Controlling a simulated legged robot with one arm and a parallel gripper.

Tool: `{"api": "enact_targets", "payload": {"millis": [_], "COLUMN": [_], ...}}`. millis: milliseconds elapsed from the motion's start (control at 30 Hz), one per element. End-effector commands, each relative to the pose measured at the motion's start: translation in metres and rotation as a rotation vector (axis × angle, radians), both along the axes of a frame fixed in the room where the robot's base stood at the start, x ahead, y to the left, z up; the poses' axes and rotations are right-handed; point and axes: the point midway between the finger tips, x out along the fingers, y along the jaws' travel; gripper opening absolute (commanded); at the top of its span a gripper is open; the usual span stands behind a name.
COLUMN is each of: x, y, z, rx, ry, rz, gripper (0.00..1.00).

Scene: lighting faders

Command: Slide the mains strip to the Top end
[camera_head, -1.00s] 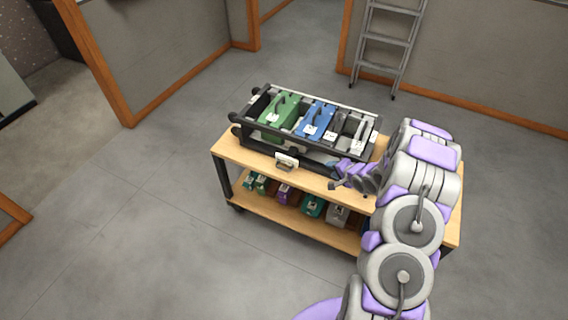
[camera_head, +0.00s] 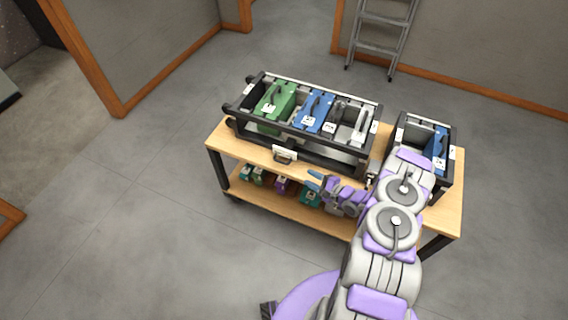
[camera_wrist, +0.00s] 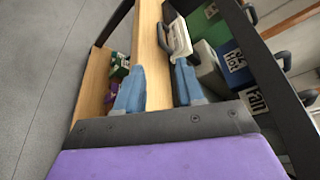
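I cannot tell for sure which part is the mains strip, and I can read no "Top" marking. A white plate with a dark handle (camera_head: 284,154) sits on the front of the black rack (camera_head: 300,153); it also shows in the wrist view (camera_wrist: 178,36). My gripper (camera_head: 314,181) is low in front of the rack, to the right of that plate. In the wrist view my gripper (camera_wrist: 158,86) has its two blue fingers apart with nothing between them. The plate lies beyond the fingertips, apart from them.
The rack holds a green module (camera_head: 274,100), a blue module (camera_head: 314,110) and grey ones. A smaller black box (camera_head: 400,125) stands to its right on the wooden cart (camera_head: 222,140). Several coloured modules (camera_head: 281,185) sit on the lower shelf. The floor in front is clear.

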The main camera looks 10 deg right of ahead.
Motion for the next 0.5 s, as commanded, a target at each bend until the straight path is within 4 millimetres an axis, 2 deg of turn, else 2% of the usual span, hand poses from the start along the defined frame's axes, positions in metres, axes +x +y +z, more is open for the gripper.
{"api": "enact_targets", "payload": {"millis": [500], "x": [0.078], "y": [0.061], "z": [-0.024], "rx": [-0.001], "ry": [-0.004], "rz": [0.006], "gripper": [0.38]}}
